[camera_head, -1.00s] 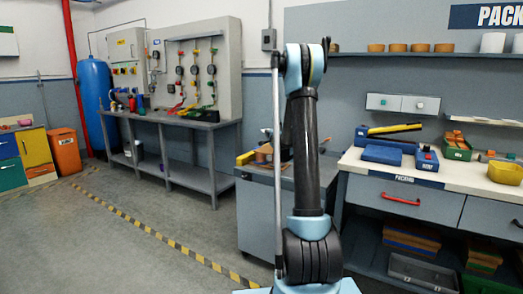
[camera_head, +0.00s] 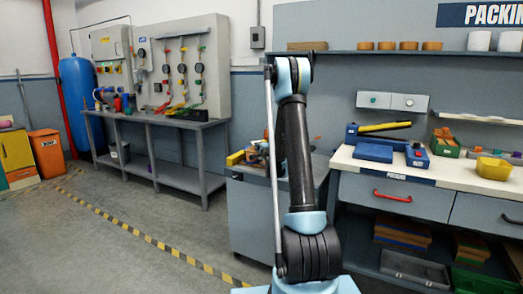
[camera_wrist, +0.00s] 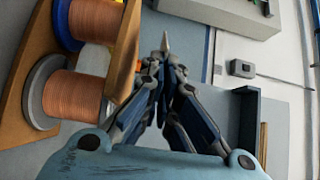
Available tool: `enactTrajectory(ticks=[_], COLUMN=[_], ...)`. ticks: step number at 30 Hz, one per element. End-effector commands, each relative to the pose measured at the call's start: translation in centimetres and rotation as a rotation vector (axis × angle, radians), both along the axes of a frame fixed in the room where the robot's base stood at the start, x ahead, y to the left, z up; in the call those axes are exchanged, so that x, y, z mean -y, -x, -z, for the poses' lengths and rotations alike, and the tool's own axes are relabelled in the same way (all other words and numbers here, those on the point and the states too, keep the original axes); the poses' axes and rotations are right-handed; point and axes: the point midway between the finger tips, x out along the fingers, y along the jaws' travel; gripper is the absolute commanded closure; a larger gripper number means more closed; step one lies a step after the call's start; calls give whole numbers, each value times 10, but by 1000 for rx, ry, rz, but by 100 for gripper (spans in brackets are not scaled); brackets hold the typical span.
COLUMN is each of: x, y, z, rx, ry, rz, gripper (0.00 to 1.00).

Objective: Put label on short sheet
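No label or short sheet can be made out in either view. My gripper (camera_wrist: 165,62) shows in the wrist view, with its dark fingers coming together at the tips. It looks shut, and I see nothing clearly held in it. In the head view my arm stands upright before the grey cabinet, and the gripper itself is hidden.
The packing bench (camera_head: 345,163) at right carries a blue sealer (camera_head: 373,152) and a yellow bin (camera_head: 494,168). A grey cabinet (camera_head: 250,217) stands behind my arm. Copper spools (camera_wrist: 72,98) are left of my gripper in the wrist view.

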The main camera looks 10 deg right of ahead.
Motion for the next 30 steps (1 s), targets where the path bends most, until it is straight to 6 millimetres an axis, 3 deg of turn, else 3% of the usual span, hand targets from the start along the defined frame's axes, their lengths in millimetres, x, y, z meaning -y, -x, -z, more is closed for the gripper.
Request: enactTrajectory(ticks=[26,27,30], x=[1,1,1], y=[0,0,0], z=[20,19,19], rx=[0,0,0], ry=[0,0,0], rz=[1,1,1], gripper=[100,90,87])
